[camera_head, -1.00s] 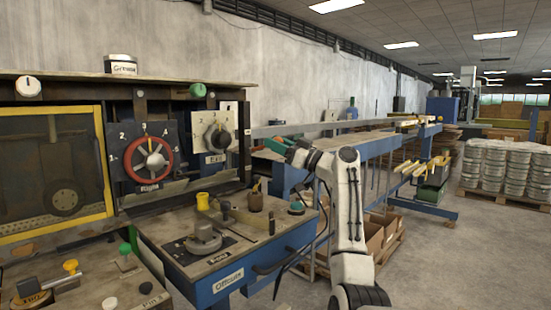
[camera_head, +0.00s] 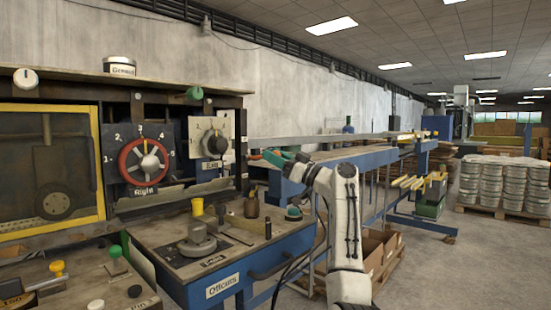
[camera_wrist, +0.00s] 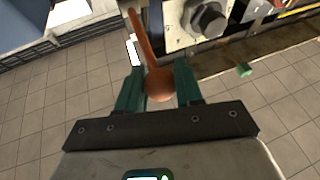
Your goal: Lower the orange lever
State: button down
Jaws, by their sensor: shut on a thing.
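The orange lever (camera_wrist: 143,40) shows in the wrist view as a tilted rod with a round orange knob at its near end. The knob (camera_wrist: 160,85) sits between the two green fingers of my gripper (camera_wrist: 160,74), which is shut on it. The rod runs from the knob up and slightly left in the picture.
A grey knob on a pale plate (camera_wrist: 205,20) is close to the lever in the wrist view. In the head view, a red-ringed dial (camera_head: 145,160) and a blue table (camera_head: 235,275) with handles stand at left. Stacked drums (camera_head: 505,185) are far right, with bare floor before them.

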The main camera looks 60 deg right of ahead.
jog(key=shift+w+f, duration=0.1)
jog(key=shift+f, duration=0.1)
jog(key=c, duration=1)
grip_release()
jog(key=shift+o, duration=1)
jog(key=shift+r, duration=0.1)
jog(key=s+f+b, duration=0.1)
jog(key=s, duration=1.3)
jog(key=shift+s+d+f, duration=0.15)
jog(key=shift+s+d, duration=0.25)
jog(key=shift+d, duration=0.05)
jog(key=shift+s, duration=0.1)
